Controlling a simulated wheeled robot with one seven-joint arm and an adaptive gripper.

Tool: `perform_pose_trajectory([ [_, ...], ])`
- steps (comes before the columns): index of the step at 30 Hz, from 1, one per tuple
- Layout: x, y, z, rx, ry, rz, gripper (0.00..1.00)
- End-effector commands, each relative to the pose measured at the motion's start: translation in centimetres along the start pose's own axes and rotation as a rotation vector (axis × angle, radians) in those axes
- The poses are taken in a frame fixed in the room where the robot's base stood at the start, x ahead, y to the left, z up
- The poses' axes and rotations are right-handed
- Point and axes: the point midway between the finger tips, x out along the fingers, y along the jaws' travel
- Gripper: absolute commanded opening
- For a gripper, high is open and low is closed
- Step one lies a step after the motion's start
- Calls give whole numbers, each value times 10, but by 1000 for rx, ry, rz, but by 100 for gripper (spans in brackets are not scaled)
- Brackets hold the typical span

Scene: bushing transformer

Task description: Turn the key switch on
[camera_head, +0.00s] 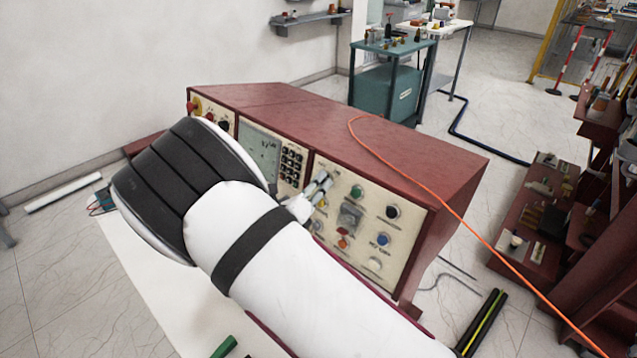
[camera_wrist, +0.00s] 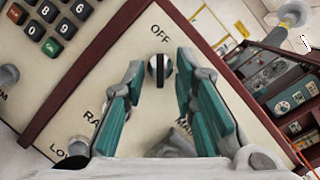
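A keypad (camera_head: 291,165) and a screen (camera_head: 260,150) are left of my gripper. Several coloured buttons, including a blue one (camera_head: 383,240), are to its right. An orange cable (camera_head: 440,203) runs over the console top. Another knob (camera_wrist: 77,148) sits low left in the wrist view.

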Motion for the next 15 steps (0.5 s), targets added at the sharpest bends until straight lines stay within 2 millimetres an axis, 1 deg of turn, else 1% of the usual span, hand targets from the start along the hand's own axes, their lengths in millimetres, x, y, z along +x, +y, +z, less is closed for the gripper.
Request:
perform_pose_trajectory([
  [1, 5, 0, 0, 0, 1, -1, 26],
  [4, 10, 0, 0, 0, 0, 0, 26],
  [13, 12, 0, 0, 0, 0, 1, 26],
  [14, 12, 0, 0, 0, 0, 1, 21],
  [15, 12, 0, 0, 0, 0, 1, 12],
])
